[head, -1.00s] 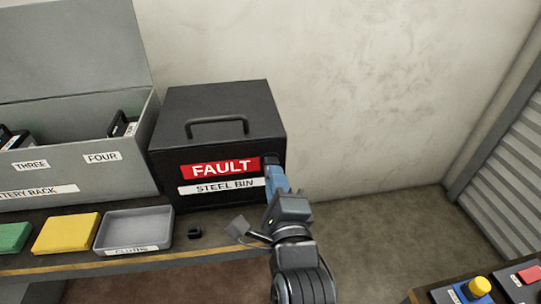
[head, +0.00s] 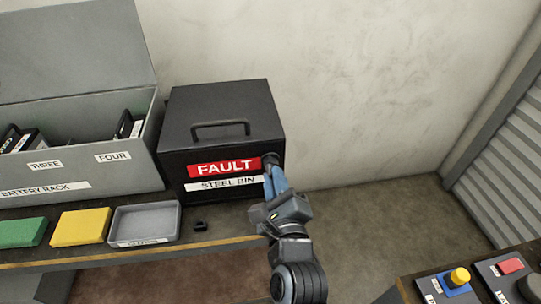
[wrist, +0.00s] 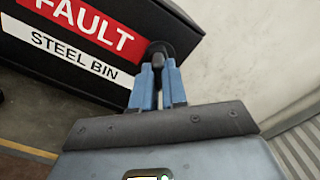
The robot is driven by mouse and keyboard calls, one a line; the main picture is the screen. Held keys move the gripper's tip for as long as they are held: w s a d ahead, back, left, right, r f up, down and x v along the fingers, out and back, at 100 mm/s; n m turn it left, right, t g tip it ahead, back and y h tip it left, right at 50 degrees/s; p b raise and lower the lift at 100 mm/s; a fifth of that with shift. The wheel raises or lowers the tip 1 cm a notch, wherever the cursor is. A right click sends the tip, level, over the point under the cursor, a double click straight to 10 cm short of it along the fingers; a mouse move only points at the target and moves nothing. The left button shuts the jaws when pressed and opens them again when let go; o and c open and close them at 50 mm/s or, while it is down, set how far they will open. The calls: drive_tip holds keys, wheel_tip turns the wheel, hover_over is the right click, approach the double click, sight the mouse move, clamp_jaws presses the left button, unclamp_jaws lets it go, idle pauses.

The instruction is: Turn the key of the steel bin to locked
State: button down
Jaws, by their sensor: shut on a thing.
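The steel bin (head: 222,125) is a black box with a handle on its lid, a red FAULT label and a white STEEL BIN label on its front. Its key (wrist: 158,57) is a dark piece on a round black lock (wrist: 157,49) at the right of the bin's front. My gripper (head: 270,171) reaches up to the lock. In the wrist view its blue fingers (wrist: 158,70) are shut on the key. The fingers hide part of the key, and I cannot tell its turn angle clearly.
A grey battery rack (head: 85,170) stands left of the bin. A grey tray (head: 145,224), a yellow block (head: 80,227), a green block (head: 22,232) and a small black piece (head: 200,225) lie along the bench front. A button panel (head: 450,288) is at lower right.

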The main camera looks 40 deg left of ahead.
drive_tip(key=shift+m+p, duration=0.95)
drive_tip(key=shift+m, duration=1.85)
drive_tip(key=m+p, duration=0.1)
drive_tip(key=m, duration=0.3)
drive_tip(key=c, duration=1.1)
unclamp_jaws()
drive_tip(key=v, duration=0.7)
drive_tip(key=shift+s+d, duration=0.25)
drive_tip(key=shift+d, duration=0.05)
drive_tip(key=shift+d, duration=0.1)
